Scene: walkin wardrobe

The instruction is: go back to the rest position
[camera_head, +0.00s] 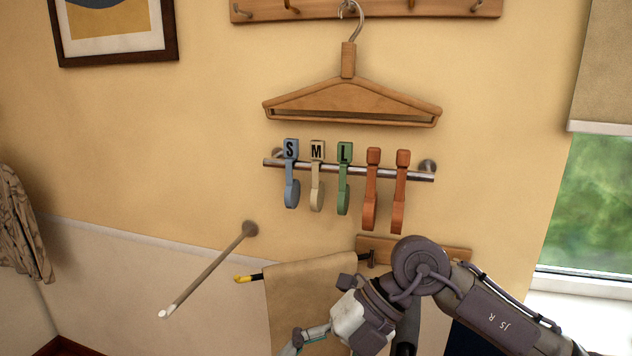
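My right arm comes in from the lower right, and my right gripper (293,346) is at the bottom edge of the head view, in front of a tan cloth (305,285). Only part of the gripper shows, and the frame edge cuts it off, so I cannot tell if it is open or shut. My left gripper is not in view. A wooden hanger (348,88) hangs from a hook on the wooden peg board (400,8). Below it, a metal rail (415,175) carries blue S, cream M and green L hooks and two plain orange hooks.
A bare metal rod (205,272) sticks out from the wall at left centre. Another rod with a yellow tip (243,278) is by the cloth. A small wooden board (450,252) is behind my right arm. Patterned clothing (20,230) is at left, a window (592,205) at right.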

